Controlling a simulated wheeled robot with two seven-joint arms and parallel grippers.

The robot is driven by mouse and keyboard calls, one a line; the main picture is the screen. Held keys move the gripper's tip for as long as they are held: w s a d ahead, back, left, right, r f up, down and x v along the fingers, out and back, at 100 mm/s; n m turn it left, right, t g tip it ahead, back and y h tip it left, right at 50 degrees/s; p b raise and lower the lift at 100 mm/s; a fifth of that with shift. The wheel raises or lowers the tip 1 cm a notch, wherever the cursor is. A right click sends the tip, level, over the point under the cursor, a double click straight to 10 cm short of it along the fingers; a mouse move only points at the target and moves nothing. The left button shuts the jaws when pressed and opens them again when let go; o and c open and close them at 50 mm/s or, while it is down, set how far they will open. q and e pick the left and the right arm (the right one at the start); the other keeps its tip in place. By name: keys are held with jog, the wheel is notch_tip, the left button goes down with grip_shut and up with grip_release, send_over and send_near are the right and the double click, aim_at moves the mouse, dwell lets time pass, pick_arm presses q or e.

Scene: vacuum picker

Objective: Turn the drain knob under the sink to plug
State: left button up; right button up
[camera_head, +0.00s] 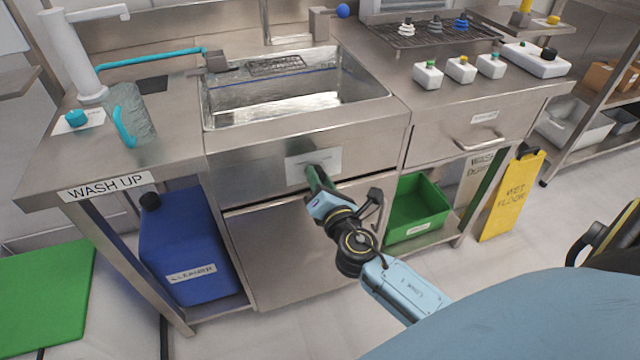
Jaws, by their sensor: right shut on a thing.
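The steel sink (330,95) is set in the counter, with a flat front panel (250,165) below it. A pale label plate (297,170) is on that panel. My right gripper (314,176) reaches up from the lower right to the panel at this plate. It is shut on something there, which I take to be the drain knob. The knob itself is hidden behind the fingers, so I cannot tell which way it points. The plate's lettering is too small to read. My left gripper is not in view.
A blue cleaner canister (185,245) stands below the counter at left. A green bin (417,208) sits on the low shelf right of my gripper. A yellow wet floor sign (511,197) stands farther right. A drawer handle (473,140) juts out at right.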

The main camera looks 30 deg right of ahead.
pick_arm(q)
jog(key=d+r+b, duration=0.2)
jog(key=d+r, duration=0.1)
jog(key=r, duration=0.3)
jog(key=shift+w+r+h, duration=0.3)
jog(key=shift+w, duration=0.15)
pick_arm(e)
jog(key=shift+d+f+m, duration=0.1)
jog(key=shift+m, duration=4.9)
jog(key=o, duration=1)
jog(key=shift+c, duration=0.2)
